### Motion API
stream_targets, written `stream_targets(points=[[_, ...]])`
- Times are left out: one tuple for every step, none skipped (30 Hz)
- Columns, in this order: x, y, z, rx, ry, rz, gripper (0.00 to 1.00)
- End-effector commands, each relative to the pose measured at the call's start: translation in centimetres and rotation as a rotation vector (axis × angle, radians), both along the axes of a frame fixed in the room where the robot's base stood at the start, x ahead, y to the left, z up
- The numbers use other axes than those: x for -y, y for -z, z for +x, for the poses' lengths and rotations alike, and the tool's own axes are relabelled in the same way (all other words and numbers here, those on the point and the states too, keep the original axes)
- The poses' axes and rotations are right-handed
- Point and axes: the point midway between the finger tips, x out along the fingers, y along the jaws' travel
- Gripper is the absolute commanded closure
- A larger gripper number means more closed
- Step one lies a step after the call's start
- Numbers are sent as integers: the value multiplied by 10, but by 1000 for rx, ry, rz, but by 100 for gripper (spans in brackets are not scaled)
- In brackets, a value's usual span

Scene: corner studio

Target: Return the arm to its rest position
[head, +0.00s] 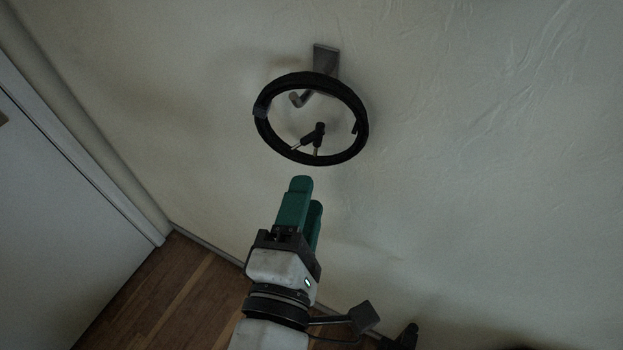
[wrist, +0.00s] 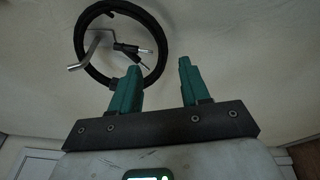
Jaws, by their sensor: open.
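My gripper (head: 308,192) has two green fingers and is open and empty. It points up toward the wall, a little below a coiled black cable (head: 355,103). In the wrist view the two fingers (wrist: 158,80) stand apart with nothing between them. The cable (wrist: 84,67) there shows behind and to the left of the fingers. The cable hangs as a ring on a grey metal wall hook (head: 326,60), with its plug ends hanging inside the ring. I see a gap between the gripper and the ring in the head view.
A pale textured wall (head: 480,150) fills most of the head view. A white door (head: 60,200) stands at the left. The wooden floor (head: 175,290) shows at the lower left. The wall area right of the gripper looks clear.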

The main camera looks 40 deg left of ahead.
Motion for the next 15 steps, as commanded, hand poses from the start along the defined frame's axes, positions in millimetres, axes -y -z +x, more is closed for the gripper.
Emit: stream_targets(points=[[5,2,-9,-1,-3,0,54],[7,2,-14,-1,-2,-1,54],[10,2,-19,-1,-2,1,54],[12,2,-23,-1,-2,1,54],[14,2,-27,-1,-2,1,54],[16,2,-31,-1,-2,1,54],[18,2,-34,0,-2,0,54],[19,1,-36,-1,-1,1,54],[20,1,-39,0,-1,1,54],[21,1,-40,0,-1,2,54],[22,1,-41,0,-1,2,54],[22,1,-42,-1,-1,2,54],[23,1,-43,-1,-1,2,54],[23,0,-43,-1,-1,1,54],[23,0,-43,-1,-1,1,54]])
